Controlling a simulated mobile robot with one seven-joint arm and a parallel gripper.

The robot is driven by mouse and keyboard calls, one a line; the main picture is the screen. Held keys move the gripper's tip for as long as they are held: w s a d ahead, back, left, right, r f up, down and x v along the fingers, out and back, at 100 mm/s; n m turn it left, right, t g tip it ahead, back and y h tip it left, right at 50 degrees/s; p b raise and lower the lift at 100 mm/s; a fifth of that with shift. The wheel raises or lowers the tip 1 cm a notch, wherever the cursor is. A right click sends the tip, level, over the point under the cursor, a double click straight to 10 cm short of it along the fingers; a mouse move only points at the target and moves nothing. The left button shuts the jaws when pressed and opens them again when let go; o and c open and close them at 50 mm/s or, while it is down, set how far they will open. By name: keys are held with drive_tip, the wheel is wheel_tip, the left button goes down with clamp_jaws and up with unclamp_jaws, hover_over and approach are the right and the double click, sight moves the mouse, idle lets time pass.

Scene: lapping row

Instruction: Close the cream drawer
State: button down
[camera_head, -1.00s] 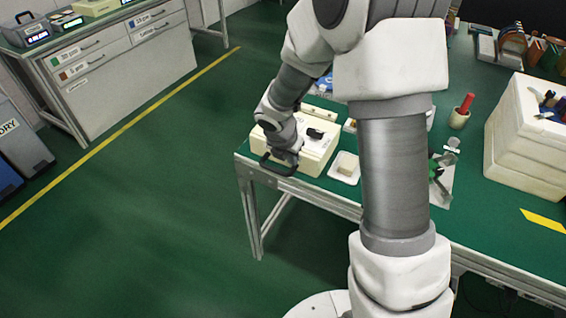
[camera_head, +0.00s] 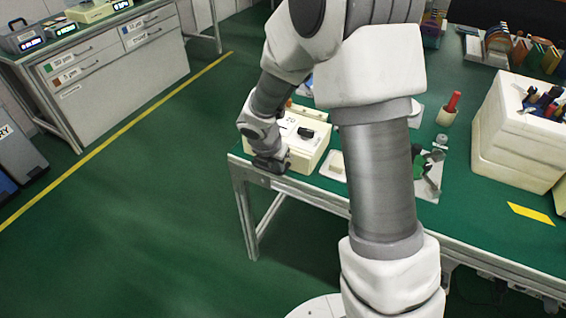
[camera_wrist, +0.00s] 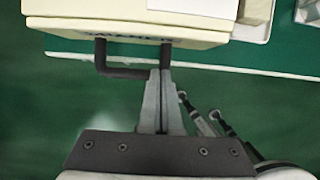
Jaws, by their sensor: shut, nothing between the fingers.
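The cream drawer unit (camera_head: 306,150) is a cream box with a black knob on top, near the green bench's front left edge. In the wrist view its cream front (camera_wrist: 70,30) fills the top, with a dark bar handle (camera_wrist: 124,72) standing out from it. My gripper (camera_wrist: 158,76) is shut and empty, its fingertips at the right end of the handle bar; I cannot tell whether they touch. In the head view my gripper (camera_head: 270,163) is low at the unit's front and largely hides the handle. How far the drawer stands out is unclear.
A small white tray (camera_head: 325,172) sits right of the unit. The floor (camera_head: 130,230) left of the bench is clear.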

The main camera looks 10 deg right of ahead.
drive_tip(key=p+v, duration=0.3)
drive_tip(key=v, duration=0.7)
drive_tip(key=shift+s+a+p, duration=0.2)
drive_tip(key=shift+s+p, duration=0.05)
drive_tip(key=shift+p, duration=0.05)
drive_tip(key=s+d+r+m+p, duration=0.25)
drive_tip(key=s+r+m, duration=0.25)
drive_tip(key=r+m, duration=0.25)
drive_tip(key=s+d+r+m+p, duration=0.1)
drive_tip(key=s+d+r+m, duration=0.3)
drive_tip(key=r+m, duration=0.4)
drive_tip(key=s+r+m+t+y+p, duration=0.2)
drive_tip(key=s+r+m+p, duration=0.1)
drive_tip(key=s+r+m, duration=0.6)
drive_tip(key=s+m, duration=0.3)
drive_tip(key=m, duration=0.1)
drive_tip(key=shift+s+y, duration=0.15)
drive_tip(key=shift+y, duration=0.25)
drive_tip(key=shift+d, duration=0.15)
